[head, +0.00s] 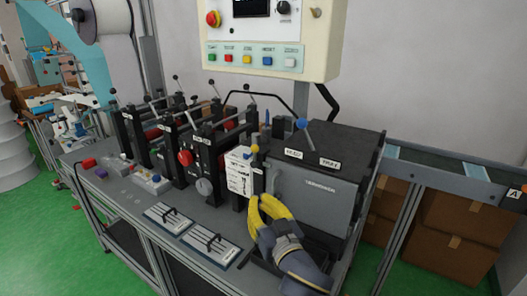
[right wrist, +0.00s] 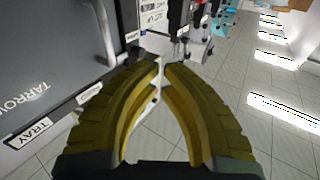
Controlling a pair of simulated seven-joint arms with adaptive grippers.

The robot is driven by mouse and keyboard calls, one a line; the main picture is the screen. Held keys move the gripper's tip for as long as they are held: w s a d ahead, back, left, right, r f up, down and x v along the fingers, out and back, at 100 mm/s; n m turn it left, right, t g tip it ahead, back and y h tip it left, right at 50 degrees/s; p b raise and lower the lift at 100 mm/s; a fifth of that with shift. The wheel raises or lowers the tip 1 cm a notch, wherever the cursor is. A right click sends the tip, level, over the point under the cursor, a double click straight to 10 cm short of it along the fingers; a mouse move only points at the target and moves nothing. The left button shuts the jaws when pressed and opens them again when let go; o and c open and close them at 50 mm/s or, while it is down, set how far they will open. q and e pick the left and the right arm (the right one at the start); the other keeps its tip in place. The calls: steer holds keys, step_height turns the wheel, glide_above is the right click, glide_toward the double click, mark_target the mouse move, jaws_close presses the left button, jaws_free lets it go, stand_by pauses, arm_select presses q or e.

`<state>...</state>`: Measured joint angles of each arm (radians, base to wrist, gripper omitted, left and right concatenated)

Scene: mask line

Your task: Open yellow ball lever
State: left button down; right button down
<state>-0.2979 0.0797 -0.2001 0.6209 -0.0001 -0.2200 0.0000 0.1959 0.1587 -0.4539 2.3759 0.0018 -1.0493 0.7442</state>
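The yellow ball lever shows in the head view as a small yellow ball (head: 254,149) on top of a short upright dark post, just right of a white printed label. My right gripper (head: 262,201), with yellow fingers, is below the ball and apart from it, in front of the machine. In the right wrist view its fingertips (right wrist: 162,64) are close together with a narrow gap between them, and I see nothing held. The yellow ball cannot be made out in the wrist view. My left gripper is not in view.
A blue ball lever (head: 302,123) stands on the dark grey machine housing (head: 322,190), right of the yellow one. Several black-knobbed levers (head: 190,120) are to the left. A control panel (head: 268,40) hangs above.

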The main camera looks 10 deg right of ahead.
steer(key=s+d+r+t, duration=0.1)
steer(key=s+d+r, duration=0.1)
steer(key=d+r, duration=0.3)
steer(key=shift+r+m, duration=0.4)
steer(key=shift+r, duration=0.45)
steer(key=shift+d, duration=0.1)
